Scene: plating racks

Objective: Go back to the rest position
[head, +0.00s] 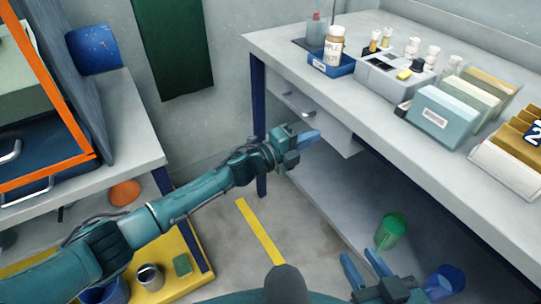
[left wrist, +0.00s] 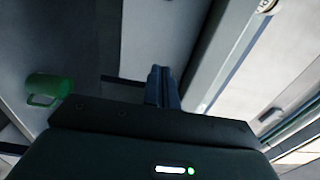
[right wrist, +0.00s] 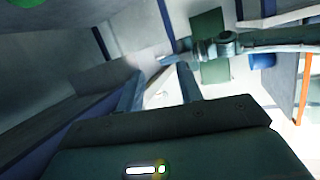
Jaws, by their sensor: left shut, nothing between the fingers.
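My left arm stretches across the head view from the lower left. Its gripper (head: 308,139) is shut and empty, in front of the drawer under the right-hand workbench. In the left wrist view its blue fingers (left wrist: 163,88) are together with nothing between them. My right gripper (head: 363,265) is at the bottom of the head view, low in front of the bench. Its two fingers (right wrist: 161,88) stand apart in the right wrist view, with nothing between them. The right wrist view also shows part of my left arm beyond the fingers.
The workbench (head: 290,50) holds a sample bottle (head: 333,43) on a blue stand, a grey rack with small bottles, and plate boxes (head: 436,118). A green cup (head: 391,230) and a blue cup (head: 446,281) are on the lower shelf. A yellow platform (head: 190,262) stands at lower left.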

